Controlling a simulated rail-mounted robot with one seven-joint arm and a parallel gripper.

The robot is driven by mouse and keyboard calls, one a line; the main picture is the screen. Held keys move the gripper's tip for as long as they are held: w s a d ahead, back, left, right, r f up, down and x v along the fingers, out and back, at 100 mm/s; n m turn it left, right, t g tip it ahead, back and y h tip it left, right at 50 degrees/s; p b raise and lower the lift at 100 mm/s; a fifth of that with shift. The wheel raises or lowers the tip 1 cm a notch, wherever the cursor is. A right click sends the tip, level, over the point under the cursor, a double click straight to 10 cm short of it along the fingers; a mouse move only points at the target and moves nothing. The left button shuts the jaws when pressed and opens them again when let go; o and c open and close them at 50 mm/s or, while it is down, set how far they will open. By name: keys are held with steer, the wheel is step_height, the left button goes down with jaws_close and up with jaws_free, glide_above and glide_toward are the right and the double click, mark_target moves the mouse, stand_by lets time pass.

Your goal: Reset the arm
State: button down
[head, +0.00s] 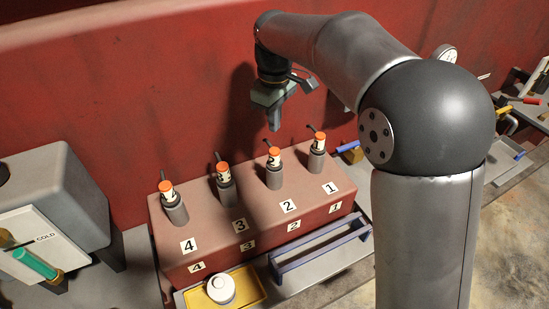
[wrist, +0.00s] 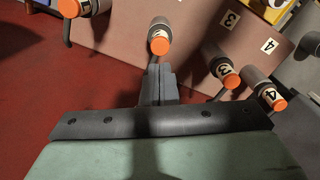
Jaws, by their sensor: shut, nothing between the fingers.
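My gripper (head: 273,122) points down above and behind the red engine block (head: 186,268). Its fingers are shut together with nothing between them, as the wrist view (wrist: 160,72) also shows. A row of several grey cylinders with orange tops stands on the block: number 1 (head: 317,160), number 2 (head: 273,176), number 3 (head: 226,191) and number 4 (head: 176,211). The fingertips are closest to number 2 in both views. In the wrist view its orange top (wrist: 159,45) lies just past the fingertips. In the head view a gap shows between them.
A blue-grey rack (head: 320,250) and a yellow tray (head: 247,290) with a white round object (head: 221,289) lie in front of the block. A grey box marked COLD (head: 75,185) stands left. A red wall (head: 120,90) rises behind. A gauge (head: 445,54) is at upper right.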

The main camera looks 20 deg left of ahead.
steer(key=shift+d+r, duration=0.1)
stand_by(0.4)
steer(key=s+d+f+m+b, duration=0.1)
steer(key=s+d+m, duration=0.35)
steer(key=d, duration=0.55)
steer(key=s+d+f+m, duration=0.1)
steer(key=s+d+m, duration=0.3)
steer(key=d, duration=0.6)
steer(key=s+d+f+m, duration=0.3)
steer(key=s+d, duration=0.2)
steer(key=s, duration=0.2)
steer(key=s+d+f+m+t+b, duration=0.1)
steer(key=s+d+f+m, duration=0.2)
steer(key=s, duration=0.5)
steer(key=shift+d+f, duration=0.55)
steer(key=shift+d, duration=0.5)
steer(key=shift+a, duration=0.1)
